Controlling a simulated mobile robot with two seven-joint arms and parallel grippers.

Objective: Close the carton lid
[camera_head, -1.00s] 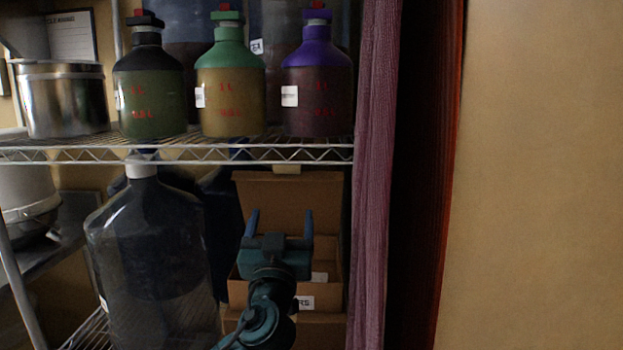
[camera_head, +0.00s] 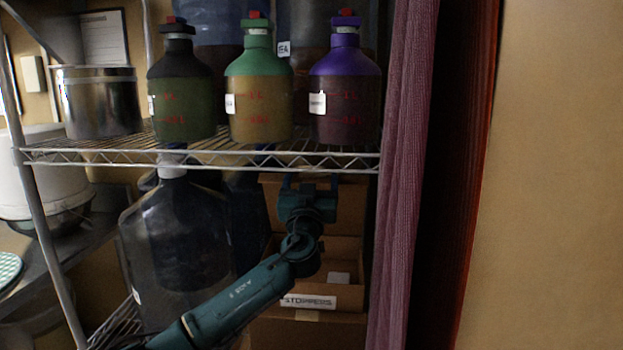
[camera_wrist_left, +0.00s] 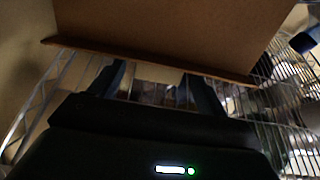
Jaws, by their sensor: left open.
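The brown cardboard carton (camera_head: 345,258) stands on the lower shelf with its lid (camera_head: 347,208) raised at the back, so it is open. A white label reading STOPPERS is on its front, and a small pale item shows inside. My left gripper (camera_head: 310,182) is raised in front of the lid, just below the upper shelf's front edge. In the left wrist view the gripper (camera_wrist_left: 157,85) is open, with its two fingers apart and a large brown panel, apparently the lid (camera_wrist_left: 175,25), close beyond the tips. Contact cannot be told. My right gripper is not in view.
A wire shelf (camera_head: 225,157) runs just above my gripper and carries black, green and purple capped bottles (camera_head: 345,95) and a steel pot (camera_head: 100,102). A large clear jug (camera_head: 175,250) stands left of the carton, behind my forearm. A purple curtain (camera_head: 405,180) hangs at the right.

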